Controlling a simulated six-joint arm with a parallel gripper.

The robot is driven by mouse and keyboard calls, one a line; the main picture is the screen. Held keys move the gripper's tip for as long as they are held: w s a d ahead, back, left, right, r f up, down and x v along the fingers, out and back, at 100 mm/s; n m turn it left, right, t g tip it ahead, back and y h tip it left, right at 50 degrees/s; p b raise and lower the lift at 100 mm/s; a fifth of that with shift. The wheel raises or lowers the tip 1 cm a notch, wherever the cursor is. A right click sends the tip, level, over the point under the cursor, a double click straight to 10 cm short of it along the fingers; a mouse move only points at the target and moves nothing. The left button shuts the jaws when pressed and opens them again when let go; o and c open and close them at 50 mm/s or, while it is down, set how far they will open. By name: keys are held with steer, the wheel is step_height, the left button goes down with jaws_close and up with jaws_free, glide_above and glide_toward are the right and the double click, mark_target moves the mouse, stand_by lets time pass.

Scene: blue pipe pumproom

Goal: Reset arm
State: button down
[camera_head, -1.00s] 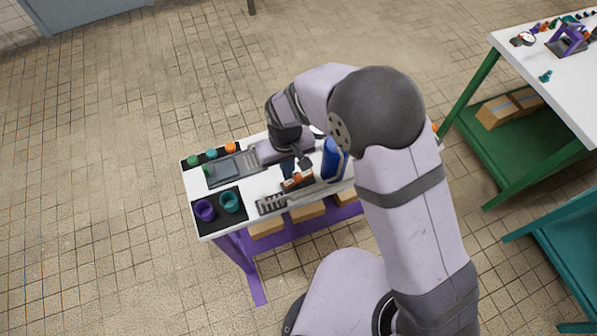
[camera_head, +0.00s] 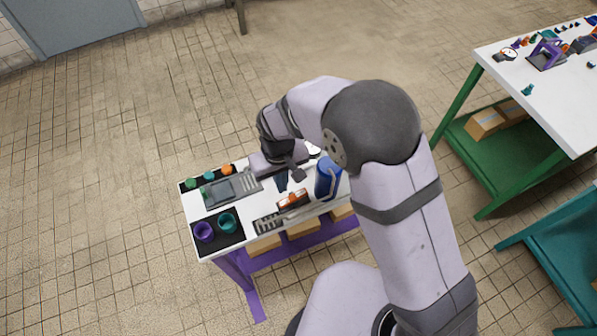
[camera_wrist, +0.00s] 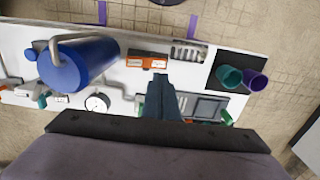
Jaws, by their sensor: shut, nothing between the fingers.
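My gripper (camera_wrist: 161,80) is shut and empty in the wrist view, its dark fingers pressed together above the white table (camera_wrist: 25,45). In the head view my gripper (camera_head: 281,186) hangs over the middle of the white tabletop (camera_head: 260,205). An orange device (camera_head: 293,199) lies close to the fingertips in the picture; it also shows in the wrist view (camera_wrist: 147,62). A blue cylinder (camera_head: 326,178) with a pale handle stands to the right in the head view, and left of my fingers in the wrist view (camera_wrist: 85,62).
A purple cup (camera_head: 204,232) and a teal cup (camera_head: 227,223) stand on a black mat at the table's left. A grey tray (camera_head: 222,192) lies behind them. A round gauge (camera_wrist: 97,103) lies near the cylinder. A green table (camera_head: 490,130) stands at right.

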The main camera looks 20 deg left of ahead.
steer(key=s+d+n+g+h, duration=0.1)
steer(key=s+d, duration=0.3)
steer(key=d, duration=0.2)
steer(key=s+d+g+h, duration=0.1)
steer(key=s+d, duration=0.3)
steer(key=d, duration=0.3)
steer(key=w+d+r+m+t+y, duration=0.1)
steer(key=d+r+m, duration=0.4)
steer(key=d, duration=0.5)
steer(key=w+d+r+m+t+y, duration=0.1)
steer(key=w+d+r+m, duration=0.2)
steer(key=d, duration=0.8)
step_height(320, 180, up, 2)
steer(key=shift+d+r+m, duration=0.1)
steer(key=shift+d+m, duration=0.05)
steer(key=shift+m, duration=0.85)
